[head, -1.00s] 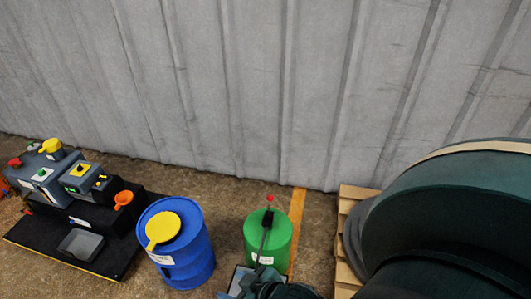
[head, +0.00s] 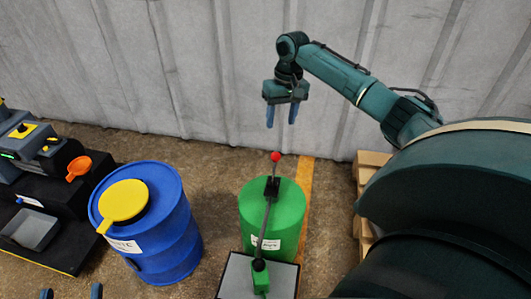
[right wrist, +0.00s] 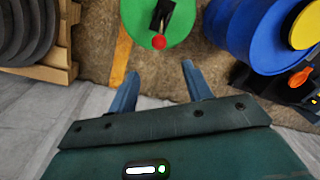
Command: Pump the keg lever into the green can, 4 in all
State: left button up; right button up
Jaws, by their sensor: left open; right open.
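The green keg (head: 287,222) stands on the floor at the middle. Its lever, topped by a red knob (head: 275,156), stands up from a black mount on the lid. A dark spout slopes from the keg top to a small green can (head: 261,284) on a grey-topped stand in front. My right gripper (head: 281,115) is open and empty, fingers down, above the red knob. In the right wrist view the knob (right wrist: 159,42) shows just beyond the gap between the fingertips (right wrist: 158,80). Only the separated blue fingertips of my left gripper (head: 71,293) show, at the bottom left.
A blue drum (head: 165,235) with a yellow lid cap (head: 123,203) stands left of the keg. A wooden pallet (head: 366,175) is to the right. A metal wall (head: 200,70) closes the back.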

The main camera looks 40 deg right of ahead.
aim_at(276, 153)
jog(key=f+b, duration=0.1)
jog(key=f, duration=0.2)
jog(key=f+b, duration=0.2)
jog(key=f, duration=0.1)
jog(key=f+b, duration=0.1)
jog(key=f, duration=0.3)
jog(key=shift+a+b, duration=0.35)
jog(key=shift+a, duration=0.05)
notch_tip(276, 153, down, 2)
jog(key=shift+w+a+f+b, duration=0.1)
jog(key=shift+a+b, duration=0.05)
jog(key=shift+b, duration=0.3)
jog(key=shift+f, duration=0.3)
pick_arm(q)
jog(key=shift+w+d+r+t+h, duration=0.2)
jog(key=shift+r+t+h, duration=0.1)
jog(key=shift+r+h, duration=0.25)
jog(key=shift+w+d+r+t+h, duration=0.2)
jog(key=shift+r+t+h, duration=0.15)
jog(key=shift+h, duration=0.3)
jog(key=shift+a, duration=0.1)
pick_arm(e)
grip_shut()
